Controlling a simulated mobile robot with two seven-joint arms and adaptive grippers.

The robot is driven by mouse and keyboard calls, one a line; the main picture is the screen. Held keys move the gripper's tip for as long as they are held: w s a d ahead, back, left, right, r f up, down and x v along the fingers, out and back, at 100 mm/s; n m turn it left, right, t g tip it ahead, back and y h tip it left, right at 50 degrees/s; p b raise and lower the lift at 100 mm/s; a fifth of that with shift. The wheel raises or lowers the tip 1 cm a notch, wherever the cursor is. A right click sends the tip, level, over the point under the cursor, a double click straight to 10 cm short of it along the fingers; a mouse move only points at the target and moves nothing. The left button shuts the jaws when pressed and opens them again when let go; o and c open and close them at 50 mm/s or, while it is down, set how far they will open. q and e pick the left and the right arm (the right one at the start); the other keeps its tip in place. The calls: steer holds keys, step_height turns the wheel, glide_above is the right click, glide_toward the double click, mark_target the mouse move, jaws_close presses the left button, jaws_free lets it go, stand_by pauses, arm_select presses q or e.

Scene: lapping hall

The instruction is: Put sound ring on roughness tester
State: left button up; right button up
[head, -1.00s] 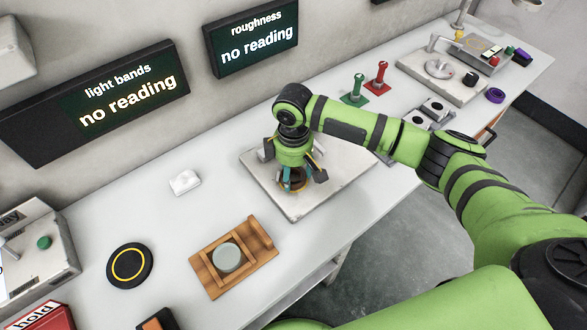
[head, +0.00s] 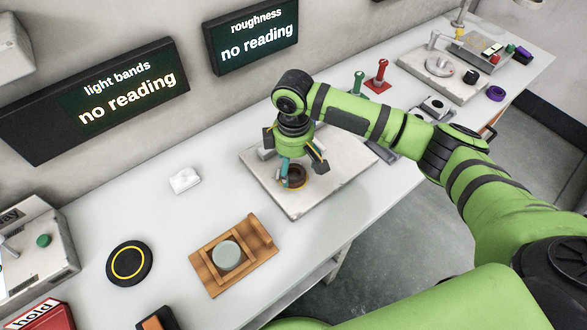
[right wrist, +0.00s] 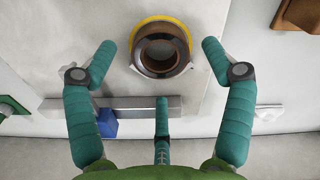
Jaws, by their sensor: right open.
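A dark brown ring (head: 298,184) stands on a pale slab (head: 298,207) in the middle of the bench. In the right wrist view the ring (right wrist: 160,66) shows its open top, with a yellow edge behind it. A grey bar (right wrist: 150,106) and a blue block (right wrist: 108,124) are on the slab's side. My right gripper (head: 300,172) is just above the ring, pointing down, its fingers spread and apart from it; in the wrist view the fingers (right wrist: 158,47) flank it. Which fixture is the roughness tester is not certain; the slab may be it. My left gripper is not in view.
The roughness display (head: 253,38) and light bands display (head: 110,88) read "no reading". A wooden holder with a grey disc (head: 227,256), a black round pad (head: 129,263) and a white block (head: 185,180) stand left. Green and red stands (head: 378,78) are behind.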

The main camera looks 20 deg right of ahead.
step_height(320, 180, up, 10)
steer(key=b, duration=0.1)
steer(key=shift+f, duration=0.15)
